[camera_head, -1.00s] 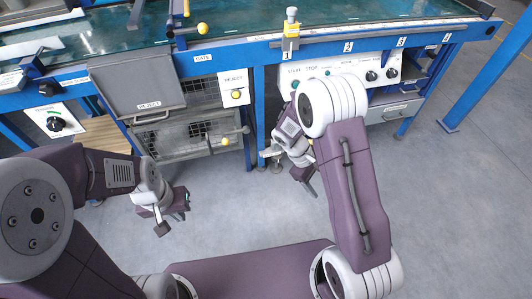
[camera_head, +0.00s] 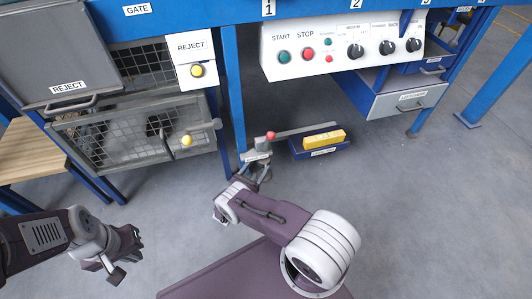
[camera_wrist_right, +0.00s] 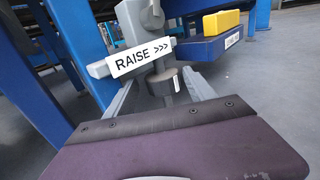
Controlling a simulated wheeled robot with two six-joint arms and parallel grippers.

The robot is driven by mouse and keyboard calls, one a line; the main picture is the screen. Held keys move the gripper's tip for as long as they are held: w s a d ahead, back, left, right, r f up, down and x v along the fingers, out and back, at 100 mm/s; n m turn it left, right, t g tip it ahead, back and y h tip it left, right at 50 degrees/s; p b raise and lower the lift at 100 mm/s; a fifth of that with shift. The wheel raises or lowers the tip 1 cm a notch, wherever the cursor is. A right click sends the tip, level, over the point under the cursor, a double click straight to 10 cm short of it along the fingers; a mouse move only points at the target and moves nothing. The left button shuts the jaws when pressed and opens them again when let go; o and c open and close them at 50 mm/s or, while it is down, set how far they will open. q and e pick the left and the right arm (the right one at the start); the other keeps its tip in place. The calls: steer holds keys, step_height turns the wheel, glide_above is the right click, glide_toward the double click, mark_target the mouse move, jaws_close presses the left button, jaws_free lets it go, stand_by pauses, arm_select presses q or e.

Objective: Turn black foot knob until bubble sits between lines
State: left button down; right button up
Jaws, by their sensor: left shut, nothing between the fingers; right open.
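The black foot knob (camera_wrist_right: 160,82) is under the table leg's foot, below a white "RAISE >>>" label (camera_wrist_right: 143,58). My right gripper (camera_wrist_right: 158,95) is open, with a grey finger on each side of the knob. I cannot tell whether the fingers touch it. In the head view, my right gripper (camera_head: 249,179) is at the foot of the blue leg, where the arm partly hides the knob. My left gripper (camera_head: 128,265) is shut and empty at lower left, over the floor. No bubble or lines can be made out.
A yellow block (camera_head: 323,138) rests in a labelled blue tray (camera_head: 320,150) right of the foot, also visible in the wrist view (camera_wrist_right: 221,22). A grey bar with a red ball (camera_head: 271,135) extends above the foot. A mesh reject bin (camera_head: 120,135) stands left.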

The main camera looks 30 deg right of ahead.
steer(key=b+x, duration=0.1)
steer(key=x, duration=0.3)
steer(key=b+x, duration=0.2)
steer(key=x, duration=0.1)
steer(key=shift+w+d+f, duration=0.1)
steer(key=shift+d+f, duration=0.15)
steer(key=shift+d, duration=0.15)
steer(key=shift+w+d, duration=0.15)
steer(key=shift+r, duration=0.15)
steer(key=c, duration=1.1)
